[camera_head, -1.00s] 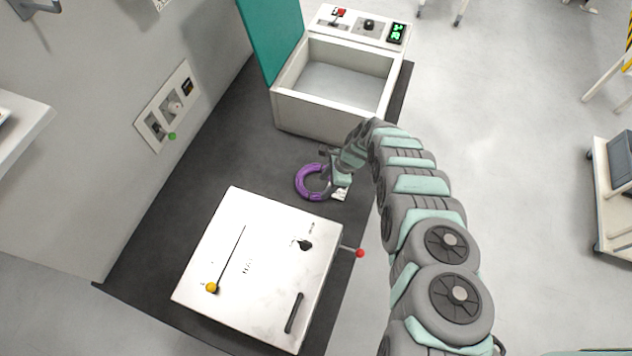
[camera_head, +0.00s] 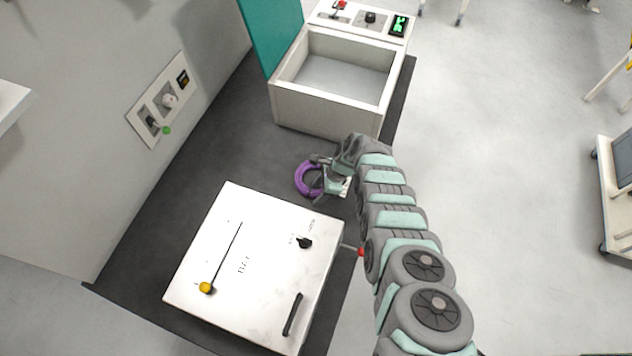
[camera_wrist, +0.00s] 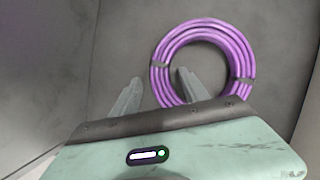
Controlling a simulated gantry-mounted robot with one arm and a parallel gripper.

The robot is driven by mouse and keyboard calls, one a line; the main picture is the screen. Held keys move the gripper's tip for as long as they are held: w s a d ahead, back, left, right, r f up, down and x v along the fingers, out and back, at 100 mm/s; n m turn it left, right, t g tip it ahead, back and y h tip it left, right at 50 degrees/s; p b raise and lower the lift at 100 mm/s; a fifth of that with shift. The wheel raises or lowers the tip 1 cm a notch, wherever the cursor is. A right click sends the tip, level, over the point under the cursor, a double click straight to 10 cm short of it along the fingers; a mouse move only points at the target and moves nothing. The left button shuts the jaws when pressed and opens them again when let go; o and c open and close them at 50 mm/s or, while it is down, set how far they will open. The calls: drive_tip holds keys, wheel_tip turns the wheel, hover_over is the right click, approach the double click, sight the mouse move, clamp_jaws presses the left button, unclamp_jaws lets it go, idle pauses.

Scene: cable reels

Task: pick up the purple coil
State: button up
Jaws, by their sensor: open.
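The purple coil (camera_head: 303,180) lies on the dark floor between the white cabinet and the open-topped bin. In the wrist view the coil (camera_wrist: 240,60) is a ring of several purple windings with small grey ties. My gripper (camera_head: 319,178) is at the coil's right side in the head view. In the wrist view my gripper (camera_wrist: 158,84) is open. One finger shows over the coil's hollow near its lower edge, and the other is outside the ring to the left. The coil's lower edge is partly hidden by my gripper. I cannot tell whether the fingers touch it.
A white cabinet (camera_head: 262,240) with a yellow-knobbed lever stands in front of the coil. A red-knobbed rod juts from its right side. An open-topped bin (camera_head: 335,112) with a control panel stands behind. A wall panel (camera_head: 160,100) is at left. Dark floor left of the coil is clear.

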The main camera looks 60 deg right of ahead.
drive_tip(key=shift+c, duration=0.4)
clamp_jaws()
idle(1.0)
